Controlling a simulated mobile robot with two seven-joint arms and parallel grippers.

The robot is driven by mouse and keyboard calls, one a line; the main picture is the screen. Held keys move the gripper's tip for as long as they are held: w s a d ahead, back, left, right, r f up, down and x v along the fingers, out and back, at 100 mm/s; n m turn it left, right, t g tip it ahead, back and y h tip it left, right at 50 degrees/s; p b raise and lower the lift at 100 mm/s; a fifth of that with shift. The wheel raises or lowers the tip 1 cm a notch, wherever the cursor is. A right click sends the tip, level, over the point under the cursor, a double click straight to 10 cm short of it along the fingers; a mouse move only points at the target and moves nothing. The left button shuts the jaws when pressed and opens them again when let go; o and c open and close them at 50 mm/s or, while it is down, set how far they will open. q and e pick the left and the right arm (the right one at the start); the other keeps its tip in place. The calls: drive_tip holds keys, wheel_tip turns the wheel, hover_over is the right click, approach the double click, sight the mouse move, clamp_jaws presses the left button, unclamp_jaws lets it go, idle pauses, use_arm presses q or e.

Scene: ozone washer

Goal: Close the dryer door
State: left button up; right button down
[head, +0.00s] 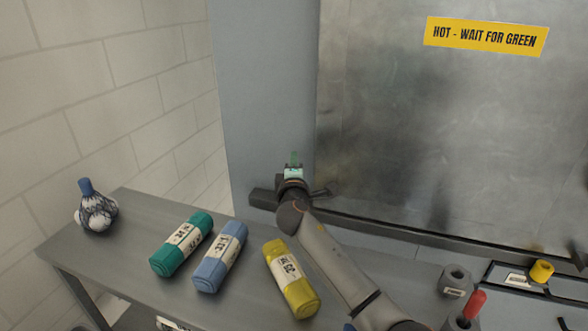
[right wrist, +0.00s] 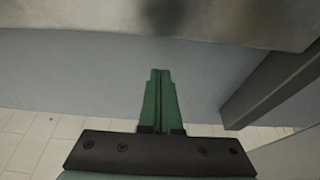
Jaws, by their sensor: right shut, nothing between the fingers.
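A large brushed-metal panel (head: 420,130), which looks like the dryer door, fills the upper right of the head view and carries a yellow "HOT - WAIT FOR GREEN" sign (head: 486,36). I cannot tell how far it is open. My right gripper (head: 295,158) is in front of the machine, by the panel's left edge. In the right wrist view its green fingers (right wrist: 160,75) are together and empty, against a grey-blue surface below the metal edge (right wrist: 80,20). Whether they touch is unclear. My left gripper is not in view.
A grey table (head: 130,225) holds rolled green (head: 181,244), blue (head: 220,256) and yellow (head: 290,278) bundles and a netted bundle (head: 97,208). A dark rail (head: 420,237) runs below the panel. A red-handled item (head: 473,305) and yellow knob (head: 541,270) stand at lower right.

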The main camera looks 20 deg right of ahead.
drive_tip(key=s+d+p, duration=0.2)
drive_tip(key=d, duration=0.1)
drive_tip(key=shift+d, duration=0.2)
drive_tip(key=shift+d, duration=0.1)
idle(0.3)
